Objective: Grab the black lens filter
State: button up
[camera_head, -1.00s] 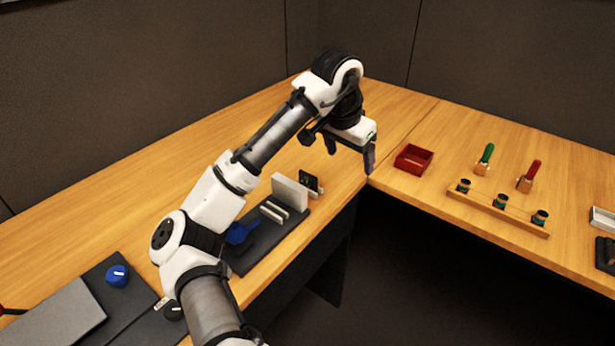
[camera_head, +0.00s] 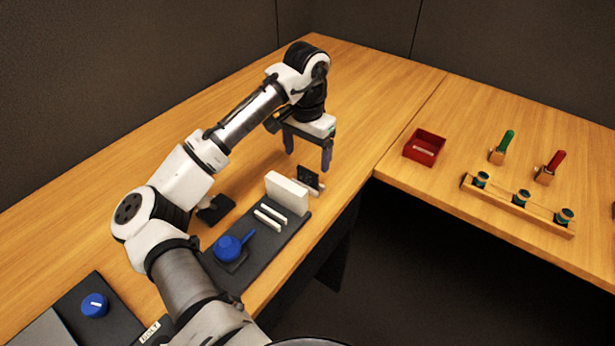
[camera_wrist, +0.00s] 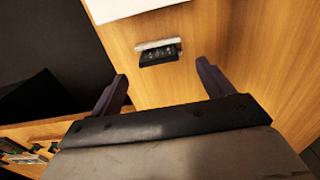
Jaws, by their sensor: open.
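A small black square plate with pale marks (camera_head: 309,178) stands on the wooden desk, just past the white block; I cannot tell for sure that it is the lens filter. In the wrist view the black plate (camera_wrist: 160,58) lies along a white strip, between and ahead of my fingers. My gripper (camera_head: 308,161) is open and empty, pointing down, above and slightly behind the plate. It also shows in the wrist view (camera_wrist: 162,73), with both dark fingers apart and not touching the plate.
A dark panel (camera_head: 272,252) carries a white block (camera_head: 287,192), white strips (camera_head: 268,217) and a blue trackball-like part (camera_head: 229,248). A black block (camera_head: 215,209) lies behind it. On the right desk are a red bin (camera_head: 424,148) and a wooden rack (camera_head: 515,206). The desk behind my gripper is clear.

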aim_at(308, 170)
jog(key=shift+s+d+f+p, duration=0.1)
jog(key=shift+f+p, duration=0.6)
jog(key=shift+f, duration=2.45)
jog(key=c, duration=1.1)
jog(key=shift+o, duration=0.2)
jog(key=shift+r, duration=0.15)
